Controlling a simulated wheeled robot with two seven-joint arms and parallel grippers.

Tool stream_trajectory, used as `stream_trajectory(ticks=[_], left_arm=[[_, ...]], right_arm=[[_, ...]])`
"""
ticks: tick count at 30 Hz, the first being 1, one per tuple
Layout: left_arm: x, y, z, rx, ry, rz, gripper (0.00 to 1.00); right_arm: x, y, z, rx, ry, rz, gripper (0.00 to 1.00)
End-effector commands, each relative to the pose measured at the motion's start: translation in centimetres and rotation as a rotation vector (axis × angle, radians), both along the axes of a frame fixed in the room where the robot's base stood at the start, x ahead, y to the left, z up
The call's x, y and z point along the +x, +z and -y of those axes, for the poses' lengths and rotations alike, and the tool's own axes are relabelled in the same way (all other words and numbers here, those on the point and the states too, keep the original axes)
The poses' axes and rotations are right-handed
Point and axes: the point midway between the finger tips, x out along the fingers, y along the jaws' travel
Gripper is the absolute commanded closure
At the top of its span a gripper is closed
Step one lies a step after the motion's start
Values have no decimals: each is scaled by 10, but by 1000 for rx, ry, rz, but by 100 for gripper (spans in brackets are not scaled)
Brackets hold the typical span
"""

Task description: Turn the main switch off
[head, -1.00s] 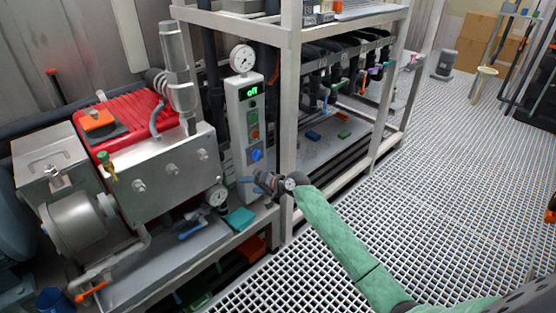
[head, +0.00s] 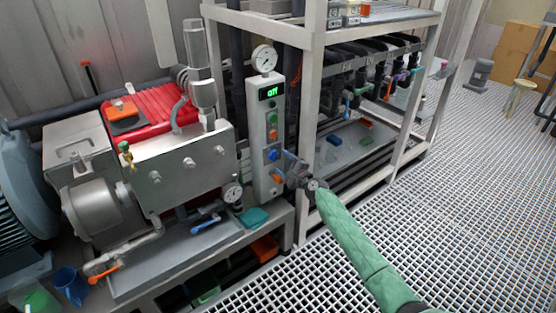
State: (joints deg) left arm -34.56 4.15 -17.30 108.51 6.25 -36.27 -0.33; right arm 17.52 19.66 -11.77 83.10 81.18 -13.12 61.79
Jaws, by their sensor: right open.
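No label shows which is the main switch. My right gripper (head: 289,171) is open, just right of the orange handle and close to it; I cannot tell whether they touch. My left gripper is not in view.
A red-topped pump machine (head: 180,165) stands left of the box, with a round gauge (head: 232,192) and a blue-handled valve (head: 206,224). A white frame rack (head: 311,120) with pipes and coloured valves is close on the right. The grated floor (head: 460,220) is open.

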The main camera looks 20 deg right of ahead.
Motion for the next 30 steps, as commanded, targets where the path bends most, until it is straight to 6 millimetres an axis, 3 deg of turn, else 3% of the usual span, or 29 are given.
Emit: stream_trajectory(ticks=[9,21,28,30], left_arm=[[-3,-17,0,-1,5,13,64],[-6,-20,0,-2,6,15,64],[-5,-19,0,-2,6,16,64],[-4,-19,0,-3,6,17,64]], right_arm=[[30,-1,-11,0,0,0,36],[35,0,-13,-1,1,1,36],[35,0,-13,-1,1,0,81],[35,0,-13,-1,1,0,81]])
